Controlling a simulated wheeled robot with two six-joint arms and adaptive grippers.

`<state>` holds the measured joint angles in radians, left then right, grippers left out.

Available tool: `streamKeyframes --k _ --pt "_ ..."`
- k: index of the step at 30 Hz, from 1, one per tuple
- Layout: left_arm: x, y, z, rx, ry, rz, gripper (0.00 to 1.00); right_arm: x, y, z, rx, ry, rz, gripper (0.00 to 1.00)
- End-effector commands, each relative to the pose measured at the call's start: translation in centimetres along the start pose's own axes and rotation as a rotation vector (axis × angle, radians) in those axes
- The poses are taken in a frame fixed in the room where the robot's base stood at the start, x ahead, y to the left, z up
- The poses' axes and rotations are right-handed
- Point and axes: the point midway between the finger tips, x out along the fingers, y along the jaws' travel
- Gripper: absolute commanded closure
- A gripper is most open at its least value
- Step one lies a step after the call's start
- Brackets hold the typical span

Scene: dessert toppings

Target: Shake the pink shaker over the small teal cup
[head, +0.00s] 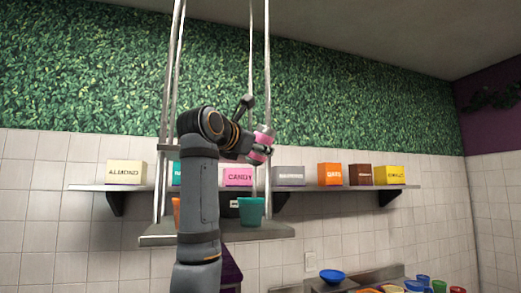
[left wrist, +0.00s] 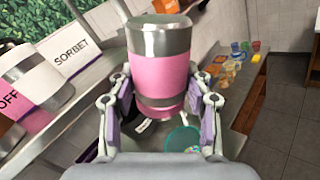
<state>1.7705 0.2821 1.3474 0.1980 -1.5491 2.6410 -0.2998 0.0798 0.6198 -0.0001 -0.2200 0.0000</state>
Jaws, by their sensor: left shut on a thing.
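The pink shaker (head: 257,156) has silver ends and is tilted, above the hanging shelf in the head view. My left gripper (head: 264,148) is shut around it. In the left wrist view the shaker (left wrist: 162,75) sits between the fingers of my left gripper (left wrist: 163,112). The small teal cup (head: 251,211) stands upright on the hanging shelf, below the shaker and apart from it. The cup (left wrist: 182,139) also shows beyond the shaker in the left wrist view, partly covered by the gripper. My right gripper is not in view.
The hanging shelf (head: 272,234) is held by pale rods close to my arm. An orange cup (head: 176,212) on it is partly hidden by my arm. A wall shelf (head: 206,188) behind holds several labelled boxes. A blue bowl (head: 332,276) stands on the lower right counter.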

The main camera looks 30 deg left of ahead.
Motion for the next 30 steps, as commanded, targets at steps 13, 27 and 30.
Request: streamKeyframes --k 13,27,30 --pt "-0.2 1.5 3.2 0.000 0.000 0.000 0.85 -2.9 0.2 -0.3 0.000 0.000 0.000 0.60" --pt "-0.3 2.3 4.9 0.000 0.000 0.000 0.85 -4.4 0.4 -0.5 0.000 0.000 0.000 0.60" --pt "-0.3 2.3 4.9 0.000 0.000 0.000 0.85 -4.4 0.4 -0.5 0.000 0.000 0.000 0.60"
